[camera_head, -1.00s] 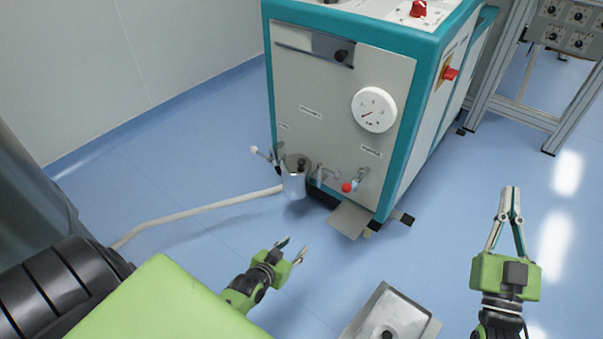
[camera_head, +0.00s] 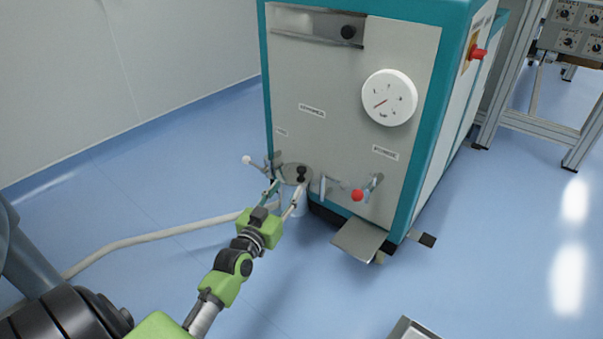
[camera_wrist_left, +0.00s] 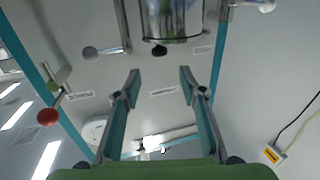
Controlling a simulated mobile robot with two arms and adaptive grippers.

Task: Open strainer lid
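The strainer is a metal cylinder (camera_head: 297,208) low on the front of the machine, with a grey lid (camera_head: 291,168) and a black knob (camera_head: 301,174) on it. The lid lies on the strainer. My left gripper (camera_head: 289,184) is open and empty, its fingers in front of the strainer and partly hiding it. In the left wrist view, the metal cylinder (camera_wrist_left: 172,18) is at the top and the black knob (camera_wrist_left: 159,50) lies just beyond the fingertips, lined up with the gap between them. My right gripper is out of view.
The teal and grey machine (camera_head: 350,100) has a round gauge (camera_head: 389,97). Beside the strainer are a white-tipped lever (camera_head: 247,160) and a red-ended valve handle (camera_head: 357,195). A pale hose (camera_head: 150,235) crosses the floor. A metal tray (camera_head: 413,329) shows at the bottom edge.

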